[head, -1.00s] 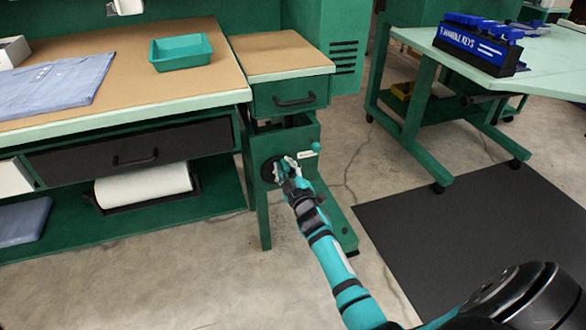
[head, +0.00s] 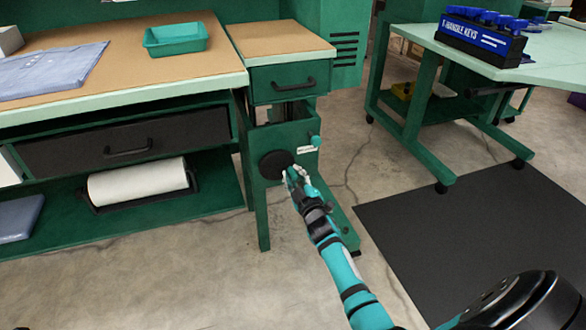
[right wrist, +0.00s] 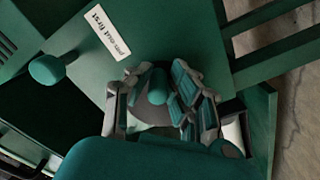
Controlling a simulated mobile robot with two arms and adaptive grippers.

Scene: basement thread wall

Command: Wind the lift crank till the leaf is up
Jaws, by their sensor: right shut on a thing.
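The leaf (head: 280,42), a cork-topped side surface with a drawer below, stands beside the bench's right end, near the bench top's height. Below it, on the green stand, is the crank's dark round disc (head: 276,164). My right gripper (head: 291,178) is at the disc's lower right edge. In the right wrist view its fingers (right wrist: 160,98) are shut around the teal crank knob (right wrist: 158,86). A teal pin knob (head: 315,140) sits at the stand's upper right, and shows also in the right wrist view (right wrist: 46,68), near a "pin out first" label (right wrist: 110,32). My left gripper is out of view.
The bench (head: 130,85) at left carries a teal tray (head: 176,39) and folded blue cloth (head: 50,70); a white roll (head: 138,186) lies below. A pale green table (head: 410,35) with a blue key rack (head: 482,36) stands right. A black mat (head: 480,240) covers floor there.

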